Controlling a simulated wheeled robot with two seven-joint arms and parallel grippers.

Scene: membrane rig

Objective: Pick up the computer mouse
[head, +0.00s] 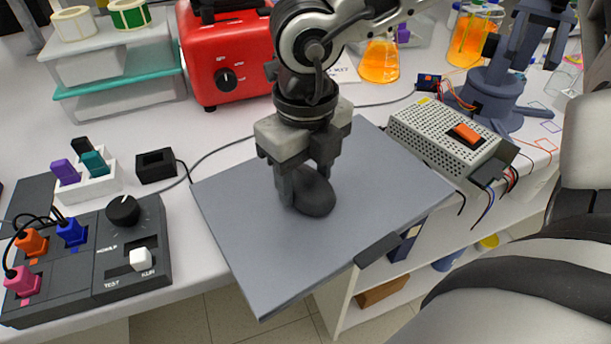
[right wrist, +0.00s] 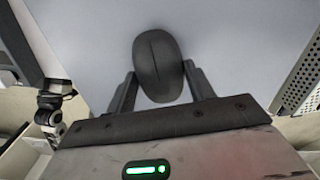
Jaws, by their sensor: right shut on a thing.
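The computer mouse (head: 316,197) is dark grey and rounded. It is at the middle of the grey board in the head view. My right gripper (head: 303,187) points down over it and is shut on it, with its fingers on the mouse's two sides. In the right wrist view the mouse (right wrist: 158,62) sits between the fingers of the right gripper (right wrist: 160,80), its centre line visible. I cannot tell whether the mouse touches the board or is just above it. My left gripper is not in view.
The grey board (head: 235,235) overhangs the table's front edge, with a dark block (head: 377,249) at its rim. A control box (head: 125,255) stands left, a red case (head: 225,60) behind, and a perforated power supply (head: 450,140) right. Orange flasks (head: 379,62) stand at the back.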

